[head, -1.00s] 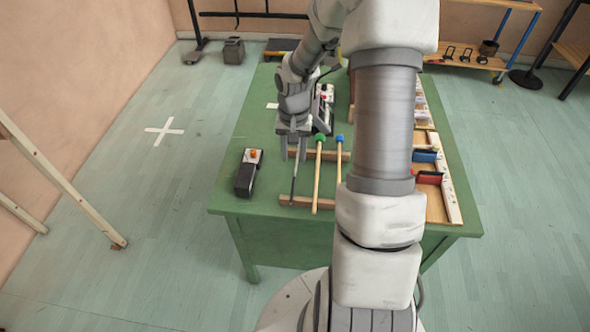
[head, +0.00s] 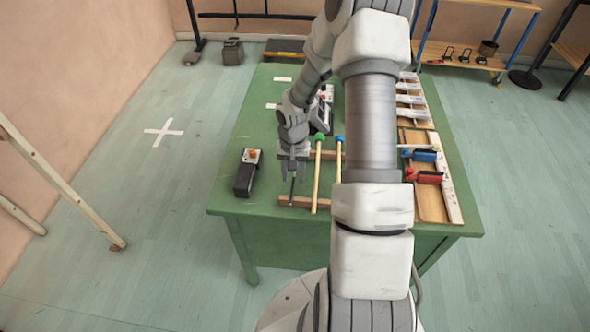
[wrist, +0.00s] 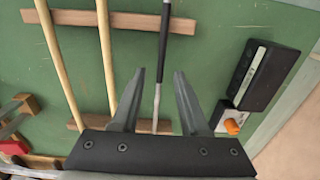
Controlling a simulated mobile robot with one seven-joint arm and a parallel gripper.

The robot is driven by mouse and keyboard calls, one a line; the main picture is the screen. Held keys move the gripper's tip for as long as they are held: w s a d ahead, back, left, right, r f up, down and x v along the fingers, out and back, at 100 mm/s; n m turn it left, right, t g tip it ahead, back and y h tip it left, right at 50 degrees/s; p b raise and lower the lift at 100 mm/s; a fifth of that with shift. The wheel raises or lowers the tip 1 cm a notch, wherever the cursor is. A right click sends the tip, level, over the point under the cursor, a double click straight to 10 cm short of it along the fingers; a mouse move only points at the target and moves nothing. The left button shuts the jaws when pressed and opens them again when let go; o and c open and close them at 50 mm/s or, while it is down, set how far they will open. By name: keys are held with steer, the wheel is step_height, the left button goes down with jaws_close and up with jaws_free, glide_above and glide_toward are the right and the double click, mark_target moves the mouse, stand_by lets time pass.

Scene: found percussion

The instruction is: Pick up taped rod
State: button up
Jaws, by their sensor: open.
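The taped rod is thin and grey with a black wrapped end. It lies across two wooden strips on the green table and shows in the wrist view (wrist: 164,38) and the head view (head: 292,189). My gripper (wrist: 158,80) is open and empty. In the wrist view the rod runs between its two fingers, apart from both as far as I can see. In the head view my gripper (head: 292,178) is over the rod and hides its far part. The exact height above the rod is hard to tell.
Two wooden mallets, green-headed (head: 318,175) and blue-headed (head: 339,160), lie on the strips right of the rod. A black box with an orange knob (head: 247,178) sits left. A wooden tray (head: 432,206) with red and blue items lies along the table's right side.

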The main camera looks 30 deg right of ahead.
jaws_close()
stand_by(1.3)
